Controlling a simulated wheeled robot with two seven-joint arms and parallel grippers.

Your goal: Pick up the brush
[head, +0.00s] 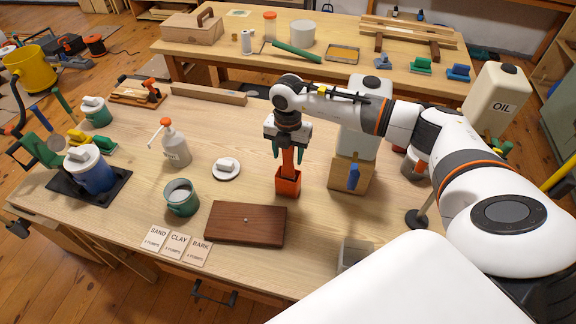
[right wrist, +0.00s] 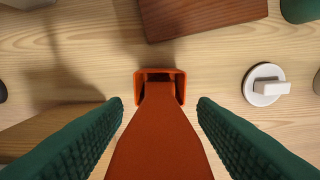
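The orange-red brush (head: 288,160) stands upright in a small orange square holder (head: 288,184) near the middle of the workbench. My right gripper (head: 288,155) points straight down over it, with its green fingers on either side of the handle. In the right wrist view the brush (right wrist: 160,140) lies between the two fingers of the right gripper (right wrist: 161,104), with a gap on each side. The right gripper is open. The holder (right wrist: 160,73) shows beyond the handle, and the brush's lower end is hidden inside it. My left gripper is not in view.
A wooden block with a blue clip (head: 352,175) stands right of the holder. A dark brown board (head: 245,223) lies in front, and a white round lid (head: 226,169) and green cup (head: 181,197) are to the left.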

